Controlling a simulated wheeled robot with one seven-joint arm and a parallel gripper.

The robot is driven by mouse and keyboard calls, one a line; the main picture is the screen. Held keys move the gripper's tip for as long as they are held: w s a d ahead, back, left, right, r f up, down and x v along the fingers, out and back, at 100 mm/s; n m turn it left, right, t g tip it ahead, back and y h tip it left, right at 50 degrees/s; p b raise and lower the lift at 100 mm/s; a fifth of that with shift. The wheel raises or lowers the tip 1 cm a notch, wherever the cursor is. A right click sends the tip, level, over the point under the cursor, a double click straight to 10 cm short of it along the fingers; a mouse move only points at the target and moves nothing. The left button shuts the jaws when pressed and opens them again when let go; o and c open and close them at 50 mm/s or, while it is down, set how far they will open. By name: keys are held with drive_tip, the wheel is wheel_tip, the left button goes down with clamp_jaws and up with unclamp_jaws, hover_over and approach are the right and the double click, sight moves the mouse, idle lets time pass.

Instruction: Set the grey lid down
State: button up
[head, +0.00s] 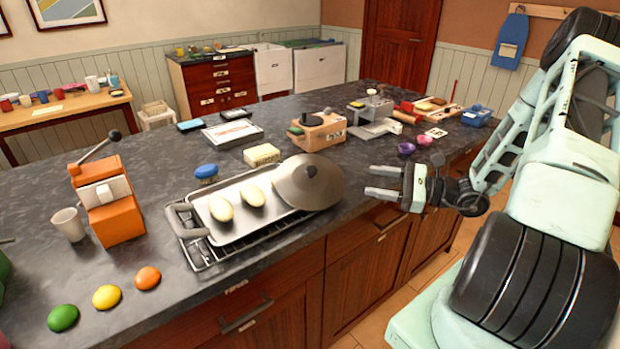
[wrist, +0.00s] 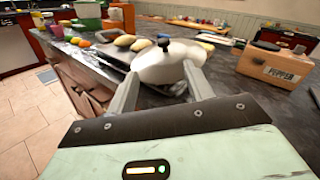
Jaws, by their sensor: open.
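The grey lid (head: 308,183) is round with a dark knob on top. It rests tilted over the right end of a metal tray (head: 233,237), partly on the tray and partly beyond its edge. My gripper (head: 367,181) is open and empty, just right of the lid and apart from it. In the wrist view the lid (wrist: 168,62) shows ahead, between and beyond the two fingers of my gripper (wrist: 158,78). Whether the lid's far rim touches the counter is hidden.
Two pale buns (head: 221,208) lie on the tray, which sits on a black rack (head: 207,255). An orange box (head: 320,130) and a yellow sponge-like block (head: 261,155) stand behind. The counter's front edge runs below my gripper.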

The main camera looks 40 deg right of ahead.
drive_tip(key=p, duration=0.3)
approach(316, 170)
drive_tip(key=x, duration=0.3)
drive_tip(key=shift+a+r, duration=0.1)
drive_tip(key=shift+a, duration=0.3)
drive_tip(key=p+x, duration=0.1)
drive_tip(key=x, duration=0.1)
drive_tip(key=p+x, duration=0.1)
drive_tip(key=x, duration=0.1)
drive_tip(key=shift+w+d, duration=0.1)
drive_tip(key=shift+w, duration=0.3)
drive_tip(key=shift+w+a, duration=0.3)
drive_tip(key=shift+w, duration=0.15)
clamp_jaws()
